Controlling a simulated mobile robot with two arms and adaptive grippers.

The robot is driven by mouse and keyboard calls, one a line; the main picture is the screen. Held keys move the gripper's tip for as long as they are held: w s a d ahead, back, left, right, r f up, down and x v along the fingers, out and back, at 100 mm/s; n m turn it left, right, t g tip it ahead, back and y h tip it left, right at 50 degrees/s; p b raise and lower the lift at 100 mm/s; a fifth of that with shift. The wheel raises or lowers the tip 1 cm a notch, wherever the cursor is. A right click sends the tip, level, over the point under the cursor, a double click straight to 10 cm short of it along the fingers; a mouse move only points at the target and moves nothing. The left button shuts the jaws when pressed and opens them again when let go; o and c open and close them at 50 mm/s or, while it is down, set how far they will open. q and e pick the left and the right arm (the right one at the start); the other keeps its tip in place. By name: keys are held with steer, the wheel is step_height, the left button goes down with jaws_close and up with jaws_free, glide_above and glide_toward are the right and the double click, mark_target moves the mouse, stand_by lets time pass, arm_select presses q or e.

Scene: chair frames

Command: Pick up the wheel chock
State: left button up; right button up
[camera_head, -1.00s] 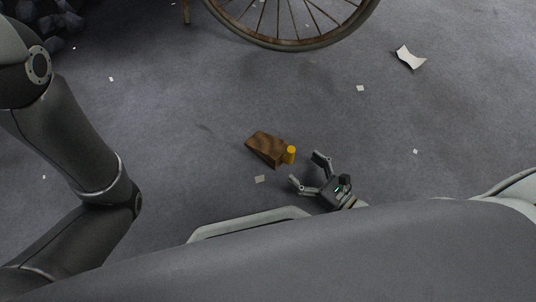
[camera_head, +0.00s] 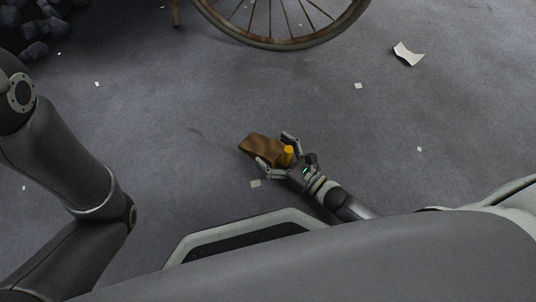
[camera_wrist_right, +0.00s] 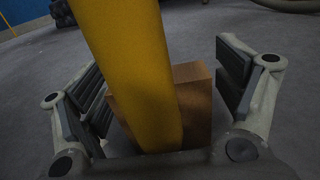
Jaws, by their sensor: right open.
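The wheel chock is a brown wooden wedge (camera_head: 259,148) with a yellow upright handle (camera_head: 288,154) at its right end, resting on the grey floor. My right gripper (camera_head: 276,150) is open, with one finger on either side of the yellow handle. In the right wrist view, the yellow handle (camera_wrist_right: 140,75) stands close between the open finger pads, with the brown block (camera_wrist_right: 193,100) behind it. Gaps show between the pads and the handle. My left arm comes in at the left; its gripper is out of the picture.
A spoked wheel (camera_head: 290,43) stands at the top, beyond the chock. Dark rocks (camera_head: 35,25) lie at the top left. A creased paper (camera_head: 407,54) and several small scraps lie on the floor. The floor around the chock is otherwise clear.

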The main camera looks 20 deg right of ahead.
steer(key=shift+w+a, duration=0.2)
steer(key=shift+w, duration=0.1)
steer(key=c, duration=1.5)
steer(key=shift+o, duration=0.2)
steer(key=shift+r, duration=0.15)
